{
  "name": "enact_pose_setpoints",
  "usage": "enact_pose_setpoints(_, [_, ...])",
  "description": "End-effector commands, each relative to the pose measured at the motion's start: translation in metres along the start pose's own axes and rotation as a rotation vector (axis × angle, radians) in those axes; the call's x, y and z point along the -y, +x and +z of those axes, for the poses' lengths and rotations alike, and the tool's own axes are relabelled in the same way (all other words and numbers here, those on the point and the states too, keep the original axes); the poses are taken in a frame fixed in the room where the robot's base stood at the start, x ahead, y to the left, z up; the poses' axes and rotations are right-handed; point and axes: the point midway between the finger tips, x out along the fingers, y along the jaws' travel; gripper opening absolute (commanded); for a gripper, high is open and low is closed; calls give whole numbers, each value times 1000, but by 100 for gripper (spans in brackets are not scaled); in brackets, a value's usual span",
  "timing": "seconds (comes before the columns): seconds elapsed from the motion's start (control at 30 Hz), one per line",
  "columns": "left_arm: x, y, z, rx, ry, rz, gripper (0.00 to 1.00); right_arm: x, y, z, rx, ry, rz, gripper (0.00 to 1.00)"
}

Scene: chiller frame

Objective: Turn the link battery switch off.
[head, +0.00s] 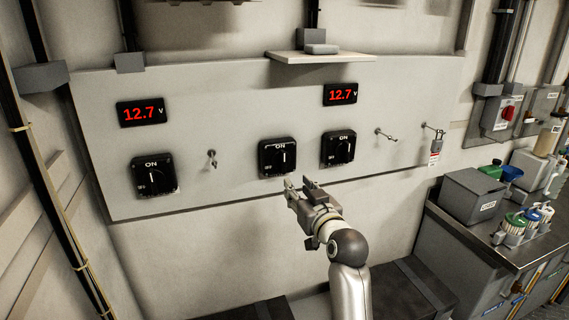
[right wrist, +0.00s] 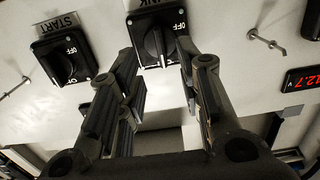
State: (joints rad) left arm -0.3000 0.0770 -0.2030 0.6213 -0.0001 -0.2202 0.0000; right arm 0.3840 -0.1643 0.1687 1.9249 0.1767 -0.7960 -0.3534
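The link battery switch (head: 277,157) is the middle black rotary switch on the grey wall panel. Its knob stands upright, with its white mark toward ON. In the right wrist view, turned over, the switch (right wrist: 158,40) lies at the top middle, its label partly cut off. My right gripper (head: 298,184) is open and empty, just below and in front of this switch. In the right wrist view my right gripper's fingertips (right wrist: 157,54) are apart, to either side of the knob; I cannot tell whether they touch it. My left gripper is not in view.
The START switch (right wrist: 65,58) is close beside; it also shows in the head view (head: 338,148). Another switch (head: 153,175) is at the left. Metal pegs (head: 212,158) stick out, one with a padlock (head: 435,147). A small shelf (head: 318,57) juts out above. A counter (head: 480,235) stands right.

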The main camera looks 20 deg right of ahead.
Motion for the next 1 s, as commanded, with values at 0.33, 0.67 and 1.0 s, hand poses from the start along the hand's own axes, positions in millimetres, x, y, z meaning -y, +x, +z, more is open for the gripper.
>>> enact_pose_setpoints(0.33, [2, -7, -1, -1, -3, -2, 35, -2, 30, -22, -46, 8, 7, 33])
enact_pose_setpoints(0.67, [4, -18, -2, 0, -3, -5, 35, -3, 80, -25, -45, 8, 8, 33])
enact_pose_setpoints(1.0, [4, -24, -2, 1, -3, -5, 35, -3, 111, -24, -45, 8, 8, 33])
